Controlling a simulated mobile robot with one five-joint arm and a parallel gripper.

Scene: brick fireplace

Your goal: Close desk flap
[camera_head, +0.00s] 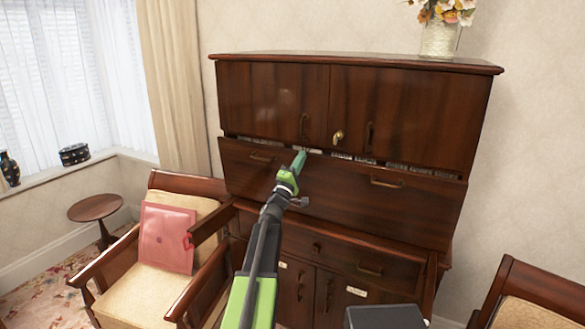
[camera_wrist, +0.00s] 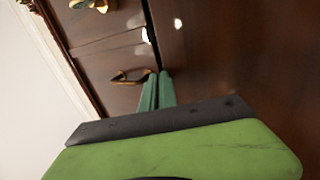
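The desk flap (camera_head: 345,195) is a wide dark wooden panel across the middle of the cabinet, with a handle near each end. It stands nearly upright, tilted slightly outward, with a narrow gap along its top edge. Pale items show in that gap. My gripper (camera_head: 299,160) is at the flap's top edge, left of centre; I cannot tell whether it touches. In the wrist view, its two green fingers (camera_wrist: 158,90) lie side by side, shut with nothing visible between them, close to dark wood and a brass handle (camera_wrist: 131,77).
Upper cabinet doors (camera_head: 290,100) are shut above the flap, with a brass knob (camera_head: 338,137). A vase of flowers (camera_head: 440,38) stands on top. An armchair with a pink cushion (camera_head: 165,238) is at left, another chair (camera_head: 530,295) at lower right. A small round table (camera_head: 95,207) stands far left.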

